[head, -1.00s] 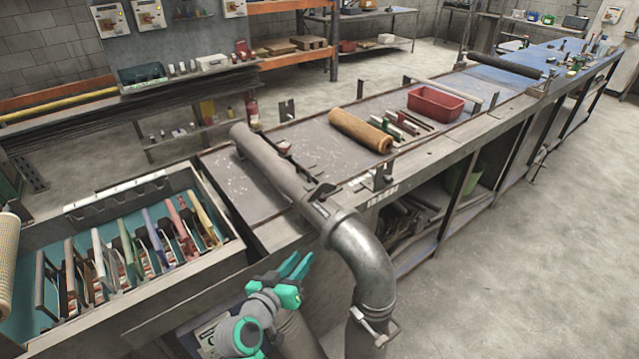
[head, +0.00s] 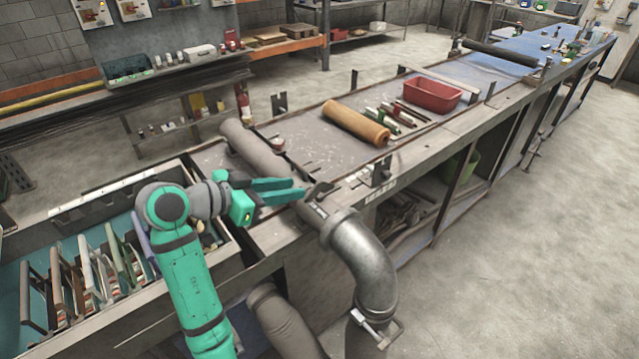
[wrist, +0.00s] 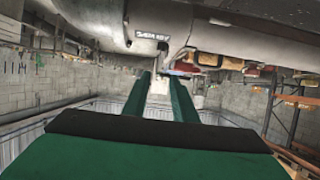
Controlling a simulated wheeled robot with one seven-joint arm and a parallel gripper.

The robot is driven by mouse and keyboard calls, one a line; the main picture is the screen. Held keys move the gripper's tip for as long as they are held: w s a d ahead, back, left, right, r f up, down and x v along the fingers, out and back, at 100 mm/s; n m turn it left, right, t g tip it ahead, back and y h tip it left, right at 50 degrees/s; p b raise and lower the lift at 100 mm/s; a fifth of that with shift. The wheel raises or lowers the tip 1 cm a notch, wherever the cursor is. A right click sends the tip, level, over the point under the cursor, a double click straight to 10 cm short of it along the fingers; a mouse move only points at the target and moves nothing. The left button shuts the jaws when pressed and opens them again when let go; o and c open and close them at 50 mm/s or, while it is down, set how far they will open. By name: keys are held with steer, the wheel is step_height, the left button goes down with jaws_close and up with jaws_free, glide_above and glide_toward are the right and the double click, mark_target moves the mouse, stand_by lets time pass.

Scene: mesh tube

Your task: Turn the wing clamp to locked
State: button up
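The grey pipe (head: 262,155) lies across the bench end and joins a bent metal elbow (head: 365,255). A small dark winged piece (head: 319,191), which looks like the wing clamp, sits on top of the pipe near this joint. Its locked or unlocked position is too small to tell. My gripper (head: 298,188) points at it from the left, with the fingertips just short of it. In the wrist view my gripper (wrist: 160,78) has two green fingers apart, with nothing between them. The pipe (wrist: 225,35) fills the top there, and a bracket-like part hangs near the fingertips.
A second metal clamp (head: 375,328) is on the lower end of the elbow. A tan roll (head: 355,122) and a red bin (head: 432,94) lie farther along the bench. A tray of coloured handles (head: 65,275) is at left. Floor at right is clear.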

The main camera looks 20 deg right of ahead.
mark_target(315, 186)
steer(key=x, duration=0.9)
steer(key=shift+w+d+f, duration=0.15)
steer(key=shift+w, duration=0.05)
steer(key=shift+d+f, duration=0.1)
steer(key=shift+d, duration=0.25)
jaws_close()
